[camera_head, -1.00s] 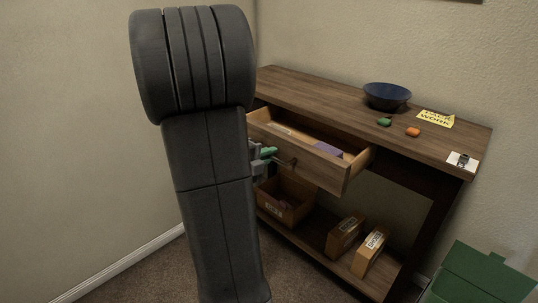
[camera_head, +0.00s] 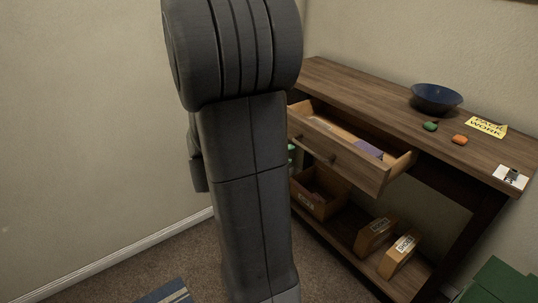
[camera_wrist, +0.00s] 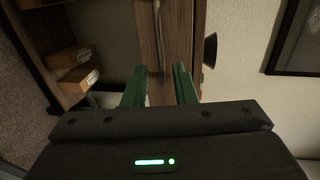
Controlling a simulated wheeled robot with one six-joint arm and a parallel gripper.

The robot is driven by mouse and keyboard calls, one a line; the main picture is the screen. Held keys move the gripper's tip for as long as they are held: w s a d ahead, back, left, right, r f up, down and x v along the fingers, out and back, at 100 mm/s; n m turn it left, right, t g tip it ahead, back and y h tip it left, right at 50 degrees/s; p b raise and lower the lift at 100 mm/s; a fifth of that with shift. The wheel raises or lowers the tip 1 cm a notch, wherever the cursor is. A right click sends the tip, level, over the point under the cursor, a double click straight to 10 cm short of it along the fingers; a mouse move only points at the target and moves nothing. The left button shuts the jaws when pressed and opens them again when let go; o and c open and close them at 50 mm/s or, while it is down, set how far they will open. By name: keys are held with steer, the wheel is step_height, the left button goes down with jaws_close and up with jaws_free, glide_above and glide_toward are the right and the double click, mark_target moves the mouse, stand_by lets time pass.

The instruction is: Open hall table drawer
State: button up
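The wooden hall table (camera_head: 345,88) stands against the wall in the head view. Its drawer (camera_head: 345,158) is pulled out, and its inside shows. A purple item (camera_head: 368,149) and some paler things lie in it. A small dark handle (camera_head: 331,160) sits on the drawer front. My gripper is mostly hidden behind my arm in the head view, with only a bit of green showing left of the handle. In the wrist view my gripper (camera_wrist: 160,85) has its two green fingers apart. Wood of the table lies beyond them, and nothing is clearly held.
A dark blue bowl (camera_head: 436,97), a green item (camera_head: 430,126), an orange item (camera_head: 460,139) and a yellow note (camera_head: 487,127) are on the tabletop. The lower shelf holds an open box (camera_head: 318,198) and two small boxes (camera_head: 375,236). A green container (camera_head: 497,283) stands at lower right.

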mark_target(306, 149)
steer(key=shift+p+v, duration=0.45)
steer(key=shift+v, duration=2.1)
steer(key=shift+b+x, duration=1.7)
steer(key=shift+x, duration=5.35)
steer(key=shift+s+r, duration=0.1)
